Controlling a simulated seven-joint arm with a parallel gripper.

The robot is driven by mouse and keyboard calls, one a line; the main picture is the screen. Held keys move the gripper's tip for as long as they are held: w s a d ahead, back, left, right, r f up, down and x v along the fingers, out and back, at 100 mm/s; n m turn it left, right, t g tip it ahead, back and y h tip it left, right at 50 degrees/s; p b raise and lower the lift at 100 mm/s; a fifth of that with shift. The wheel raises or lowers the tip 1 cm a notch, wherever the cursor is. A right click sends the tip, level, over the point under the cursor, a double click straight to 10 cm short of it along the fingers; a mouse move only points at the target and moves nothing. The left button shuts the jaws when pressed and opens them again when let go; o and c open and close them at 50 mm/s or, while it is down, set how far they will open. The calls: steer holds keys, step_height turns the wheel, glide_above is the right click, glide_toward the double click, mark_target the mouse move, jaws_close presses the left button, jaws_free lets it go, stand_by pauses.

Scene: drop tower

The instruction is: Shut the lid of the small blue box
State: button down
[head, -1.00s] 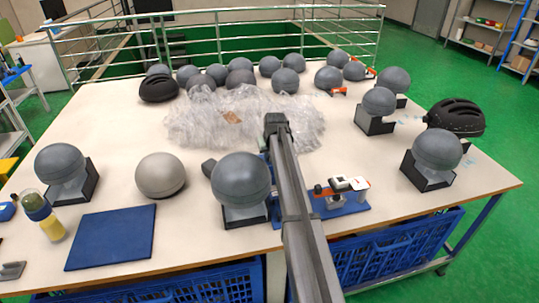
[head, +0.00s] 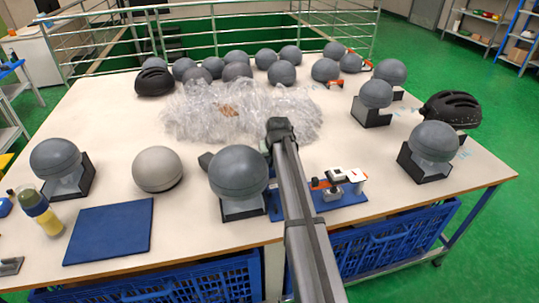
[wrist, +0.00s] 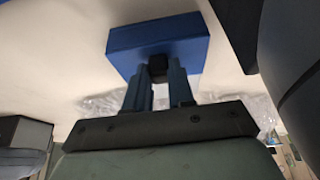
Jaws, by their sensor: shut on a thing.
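The small blue box (wrist: 160,42) shows in the wrist view just past my fingertips, with a plain flat blue face and a narrower side. How far its lid is open cannot be told. My gripper (wrist: 158,80) is shut on a small dark block (wrist: 158,66) at the box's near edge. Whether this block is part of the lid is not clear. In the head view my arm hides the gripper and the box.
Crumpled clear wrap (head: 240,112) lies beyond my arm. A grey ball on a stand (head: 238,175) is close left of it, and a clamp device (head: 338,180) on a blue base is close right. A flat blue pad (head: 108,230) lies at front left.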

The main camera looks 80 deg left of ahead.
steer(key=shift+d, duration=0.1)
steer(key=c, duration=1)
jaws_free()
steer(key=shift+o, duration=0.2)
steer(key=shift+r, duration=0.15)
steer(key=v, duration=1.3)
steer(key=shift+r, duration=0.25)
